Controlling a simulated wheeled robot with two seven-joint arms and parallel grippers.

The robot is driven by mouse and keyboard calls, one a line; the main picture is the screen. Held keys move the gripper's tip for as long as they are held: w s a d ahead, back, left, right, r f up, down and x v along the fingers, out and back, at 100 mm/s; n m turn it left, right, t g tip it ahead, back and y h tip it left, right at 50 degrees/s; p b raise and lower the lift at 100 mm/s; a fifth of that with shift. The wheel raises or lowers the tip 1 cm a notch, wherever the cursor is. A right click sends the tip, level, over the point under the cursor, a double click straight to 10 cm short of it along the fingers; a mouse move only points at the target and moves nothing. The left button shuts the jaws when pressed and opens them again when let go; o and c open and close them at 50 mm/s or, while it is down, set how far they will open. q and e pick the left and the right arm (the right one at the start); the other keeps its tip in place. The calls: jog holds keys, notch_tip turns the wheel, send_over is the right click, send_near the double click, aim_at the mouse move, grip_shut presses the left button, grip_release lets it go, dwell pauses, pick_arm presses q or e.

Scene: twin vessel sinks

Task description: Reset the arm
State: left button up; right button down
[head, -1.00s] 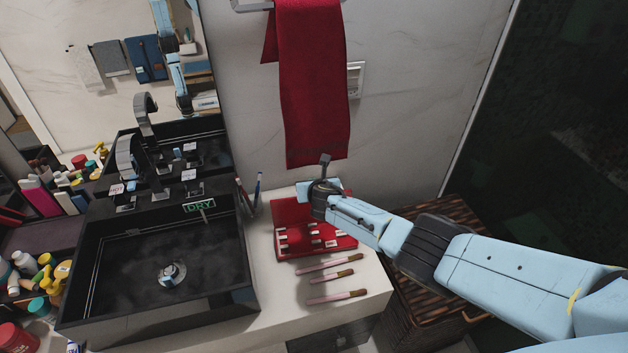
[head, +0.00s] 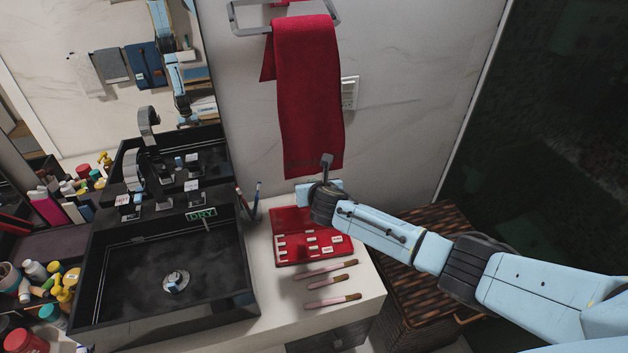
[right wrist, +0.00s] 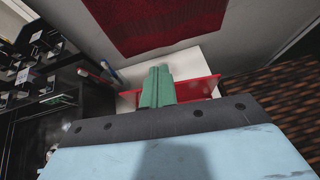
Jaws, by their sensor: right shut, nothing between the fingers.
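My right arm comes in from the right in the head view. Its gripper (head: 326,162) is at the far end of the arm, in front of the lower edge of the red towel (head: 307,95) and over the back of the counter. In the right wrist view the green fingers of the right gripper (right wrist: 157,86) are together, with nothing between them. Behind them lies the open red case (head: 288,218), partly hidden by the arm. My left gripper is in neither view.
A black vessel sink (head: 160,318) stands left of the case. Several brushes (head: 331,283) lie on the white counter (head: 368,295). A wicker basket (head: 425,290) stands below the right arm. Bottles (head: 60,290) crowd the left. A mirror (head: 95,20) hangs behind.

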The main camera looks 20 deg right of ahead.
jog(key=shift+s+r, duration=0.1)
jog(key=shift+r, duration=0.6)
